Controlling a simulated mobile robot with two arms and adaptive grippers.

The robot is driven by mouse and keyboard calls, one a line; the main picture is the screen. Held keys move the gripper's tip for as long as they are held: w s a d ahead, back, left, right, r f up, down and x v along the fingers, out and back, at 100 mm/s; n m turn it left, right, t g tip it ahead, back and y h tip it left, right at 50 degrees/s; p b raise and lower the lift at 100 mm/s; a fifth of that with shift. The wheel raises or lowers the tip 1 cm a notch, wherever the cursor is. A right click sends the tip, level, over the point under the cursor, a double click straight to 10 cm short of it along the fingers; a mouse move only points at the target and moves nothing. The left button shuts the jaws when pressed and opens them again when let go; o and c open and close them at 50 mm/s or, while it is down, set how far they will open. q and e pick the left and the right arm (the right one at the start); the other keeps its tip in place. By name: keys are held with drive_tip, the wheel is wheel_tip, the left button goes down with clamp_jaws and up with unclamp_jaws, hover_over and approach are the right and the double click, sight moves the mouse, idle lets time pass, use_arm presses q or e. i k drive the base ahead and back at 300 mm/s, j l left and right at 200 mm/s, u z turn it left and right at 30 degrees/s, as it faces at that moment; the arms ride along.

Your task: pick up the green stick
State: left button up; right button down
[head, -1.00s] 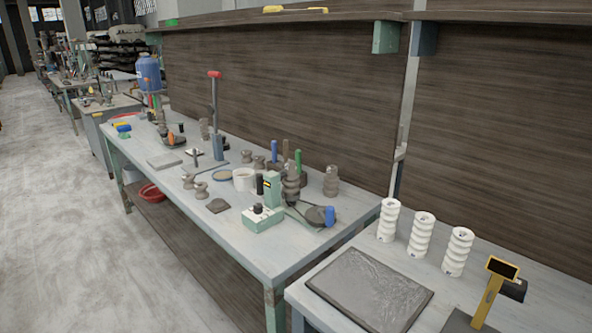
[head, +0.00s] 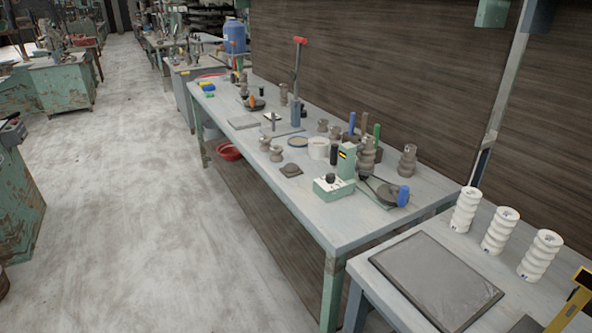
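A small upright green stick (head: 376,132) stands toward the back of the long grey workbench (head: 310,215), right of the middle of the head view. A brown stick (head: 364,123) and a blue stick (head: 351,123) stand just left of it. Their lower ends are partly hidden by a grey ribbed piece (head: 367,158) and the green device (head: 346,162) in front. I cannot tell what they stand in. Neither of my grippers is in view.
A green-and-white box (head: 333,189) and a blue-handled dark tool (head: 402,196) lie in front of the sticks. White ribbed cylinders (head: 501,232) and a grey slab (head: 437,278) are on the nearer right table. The floor (head: 130,200) left of the bench is clear.

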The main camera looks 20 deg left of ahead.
sight(376, 127)
drive_tip(key=j+z, duration=0.1)
drive_tip(key=z, duration=0.35)
drive_tip(key=j+z, duration=0.15)
drive_tip(key=z, duration=0.3)
drive_tip(key=j+z, duration=0.15)
drive_tip(key=z, duration=0.3)
drive_tip(key=j+z, duration=0.15)
drive_tip(key=z, duration=0.25)
drive_tip(key=k+j+z, duration=0.45)
drive_tip(key=j, duration=0.3)
drive_tip(key=k+j+z, duration=0.45)
drive_tip(key=j, duration=0.3)
drive_tip(key=k+j+z, duration=0.45)
drive_tip(key=j, duration=0.1)
